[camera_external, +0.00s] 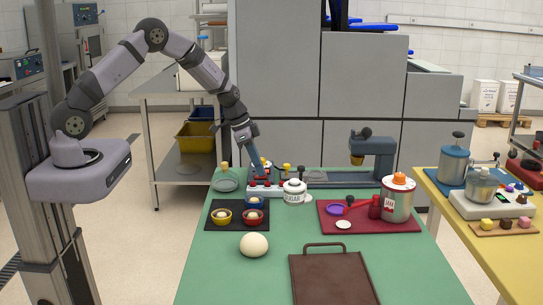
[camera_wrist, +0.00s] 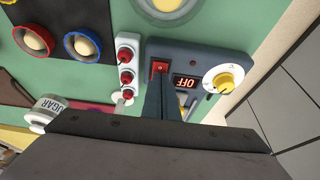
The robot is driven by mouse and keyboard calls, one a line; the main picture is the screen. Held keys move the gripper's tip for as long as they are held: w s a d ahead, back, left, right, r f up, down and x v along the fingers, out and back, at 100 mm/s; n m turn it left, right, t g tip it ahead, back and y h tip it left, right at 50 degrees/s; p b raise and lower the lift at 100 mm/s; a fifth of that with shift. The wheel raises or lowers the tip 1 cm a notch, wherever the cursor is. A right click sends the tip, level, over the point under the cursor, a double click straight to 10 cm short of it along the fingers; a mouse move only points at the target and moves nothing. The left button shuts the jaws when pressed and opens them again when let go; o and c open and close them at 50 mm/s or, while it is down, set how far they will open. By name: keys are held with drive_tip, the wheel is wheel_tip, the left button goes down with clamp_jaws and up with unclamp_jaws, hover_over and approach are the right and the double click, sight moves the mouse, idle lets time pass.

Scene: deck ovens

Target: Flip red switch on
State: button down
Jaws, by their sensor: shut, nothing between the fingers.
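The red switch (camera_wrist: 160,66) is on a dark blue panel (camera_wrist: 205,58) in the wrist view. Beside it, a small display (camera_wrist: 185,82) shows OFF in lit letters. My gripper (camera_wrist: 161,84) is shut and empty. Its fingertips are right at the near edge of the red switch; I cannot tell whether they touch it. In the external view my gripper (camera_external: 258,174) points down at the far side of the green table, and the switch is too small to make out clearly.
A yellow-centred white dial (camera_wrist: 222,82) is right of the display. A white box with red knobs (camera_wrist: 126,60) stands close on the left. The table front holds dough (camera_external: 254,245).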

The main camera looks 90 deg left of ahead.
drive_tip(key=shift+s+d+f, duration=0.1)
drive_tip(key=shift+s+f, duration=0.25)
drive_tip(key=shift+s, duration=0.3)
drive_tip(key=b+v, duration=0.2)
drive_tip(key=v, duration=1.2)
drive_tip(key=shift+r, duration=0.25)
drive_tip(key=shift+w+r+b, duration=0.2)
drive_tip(key=shift+w+b, duration=0.2)
drive_tip(key=shift+w, duration=0.55)
drive_tip(key=shift+f, duration=0.1)
